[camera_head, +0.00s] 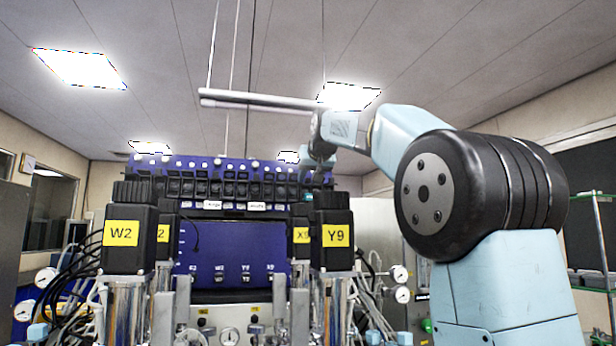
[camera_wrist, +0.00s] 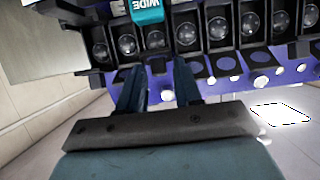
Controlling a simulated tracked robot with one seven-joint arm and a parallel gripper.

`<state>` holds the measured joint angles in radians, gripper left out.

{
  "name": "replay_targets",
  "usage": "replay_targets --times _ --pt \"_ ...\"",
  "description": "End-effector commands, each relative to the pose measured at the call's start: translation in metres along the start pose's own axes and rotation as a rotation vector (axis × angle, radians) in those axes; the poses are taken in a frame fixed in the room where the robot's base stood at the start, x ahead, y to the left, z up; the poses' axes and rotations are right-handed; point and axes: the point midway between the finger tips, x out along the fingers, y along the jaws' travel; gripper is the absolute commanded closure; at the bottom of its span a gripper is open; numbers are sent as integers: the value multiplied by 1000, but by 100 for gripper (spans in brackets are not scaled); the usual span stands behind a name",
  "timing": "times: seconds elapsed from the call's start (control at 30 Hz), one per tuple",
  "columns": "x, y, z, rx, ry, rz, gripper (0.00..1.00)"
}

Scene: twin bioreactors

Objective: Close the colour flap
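A row of black modules with round lenses (camera_wrist: 187,32) crosses the top of the wrist view. Black square frames with holes, like raised flaps (camera_wrist: 225,64), stick out from the row's lower edge there. I cannot tell which one is the colour flap. A teal piece marked "WIDE" (camera_wrist: 147,10) sits on the row; a teal patch (camera_head: 307,195) shows near its right end in the head view. My gripper (camera_wrist: 158,66) has two dark blue fingers spread apart with nothing visibly held, close to the row. In the head view my gripper (camera_head: 316,165) is at the row's right end, partly hidden.
The blue panel (camera_head: 230,248) stands under the row. Black motor heads marked W2 (camera_head: 128,238) and Y9 (camera_head: 333,236) stand in front of it, with gauges and cables at the sides. A ceiling light (camera_wrist: 281,114) shows in the wrist view. Open air lies above the row.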

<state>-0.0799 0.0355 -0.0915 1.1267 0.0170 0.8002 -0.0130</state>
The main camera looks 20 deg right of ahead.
Motion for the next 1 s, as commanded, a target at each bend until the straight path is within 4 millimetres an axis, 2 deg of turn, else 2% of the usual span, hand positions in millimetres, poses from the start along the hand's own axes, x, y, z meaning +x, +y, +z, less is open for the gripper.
replay_targets --times 0.03,0.3,0.47,1.0 --pt "0 0 0 0 0 0 73" --pt "0 0 0 0 0 1 97" --pt "0 0 1 0 19 1 97" --pt "0 0 9 -1 241 0 96"
